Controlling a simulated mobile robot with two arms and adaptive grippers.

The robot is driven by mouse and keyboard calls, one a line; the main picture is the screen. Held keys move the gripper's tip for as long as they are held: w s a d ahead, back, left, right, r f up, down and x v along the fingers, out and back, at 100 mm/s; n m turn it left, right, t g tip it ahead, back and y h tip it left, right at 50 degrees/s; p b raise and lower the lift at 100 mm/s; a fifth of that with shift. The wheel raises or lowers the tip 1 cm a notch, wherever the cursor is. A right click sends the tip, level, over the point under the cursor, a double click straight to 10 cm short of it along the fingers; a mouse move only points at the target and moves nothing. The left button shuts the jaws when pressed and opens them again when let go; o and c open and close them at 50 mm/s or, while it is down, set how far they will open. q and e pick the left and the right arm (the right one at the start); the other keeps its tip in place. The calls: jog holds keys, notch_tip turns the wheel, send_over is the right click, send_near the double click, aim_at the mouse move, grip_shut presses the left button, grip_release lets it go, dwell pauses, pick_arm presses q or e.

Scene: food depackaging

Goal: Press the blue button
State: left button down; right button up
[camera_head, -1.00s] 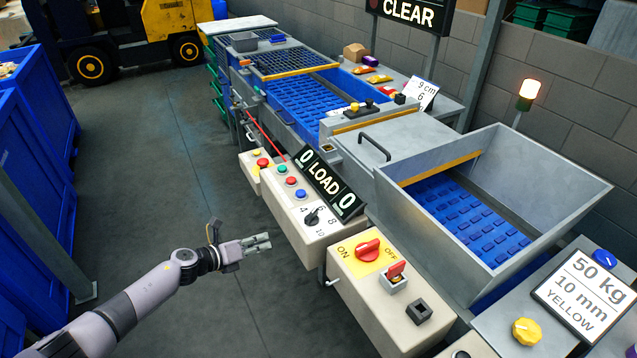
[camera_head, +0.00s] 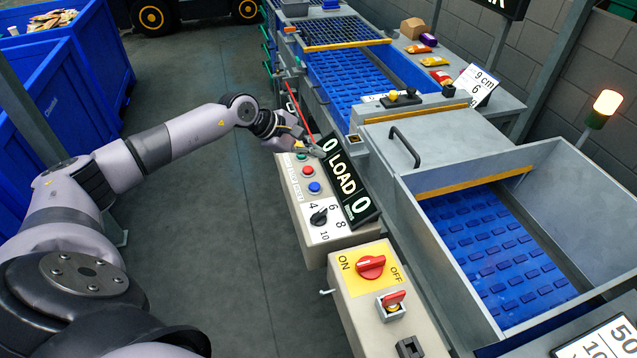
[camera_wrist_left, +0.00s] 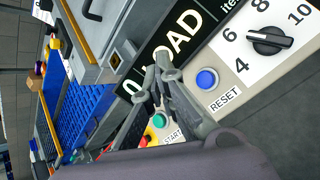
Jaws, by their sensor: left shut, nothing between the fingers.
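The blue button (camera_head: 314,187) sits on the light control panel, below a red and a green button and above the numbered dial. In the left wrist view the blue button (camera_wrist_left: 206,78) is beside the RESET label, uncovered. My left gripper (camera_head: 318,151) is over the far end of the panel, beside the LOAD sign, up from the blue button in the picture. Its fingers (camera_wrist_left: 163,65) are shut and empty, and apart from the blue button in the left wrist view. They hide the red button there, while the green button (camera_wrist_left: 159,121) shows by the START label. My right gripper is not in view.
The LOAD sign (camera_head: 346,180) stands along the panel's right side, close to the fingers. A black dial (camera_head: 319,216) and a red ON/OFF switch (camera_head: 370,267) are nearer. The floor (camera_head: 215,200) left of the panel is clear.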

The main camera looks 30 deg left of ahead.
pick_arm(q)
jog(key=b, duration=0.5)
send_over(315, 187)
notch_tip(315, 187, down, 8)
jog(key=shift+f, duration=0.5)
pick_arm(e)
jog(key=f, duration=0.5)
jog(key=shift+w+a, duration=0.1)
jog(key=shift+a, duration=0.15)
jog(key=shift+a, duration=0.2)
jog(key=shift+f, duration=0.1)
